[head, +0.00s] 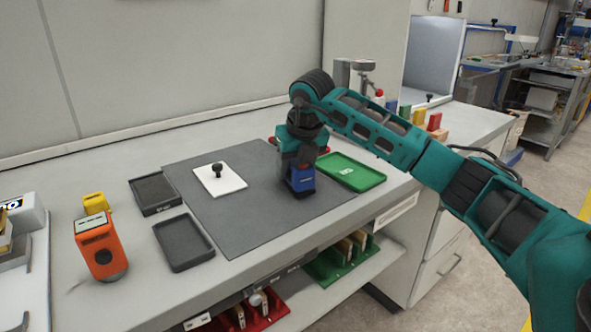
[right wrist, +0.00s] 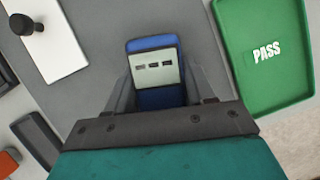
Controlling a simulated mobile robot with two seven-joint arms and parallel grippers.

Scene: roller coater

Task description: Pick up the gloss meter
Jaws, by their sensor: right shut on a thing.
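The gloss meter (head: 300,183) appears to be the small blue device with a pale display, near the right part of the grey mat (head: 240,215). It also shows in the right wrist view (right wrist: 157,72), upright between the fingers. My right gripper (head: 298,163) comes down from above and is shut on it, one finger at each side. I cannot tell whether its base touches the mat. My left gripper is not in view.
A green PASS tray (head: 372,178) lies close to the right. A white panel (head: 228,187) with a black knob (head: 217,169) lies left on the mat. Dark trays (head: 184,242), an orange device (head: 101,250) and a yellow one (head: 95,203) stand farther left.

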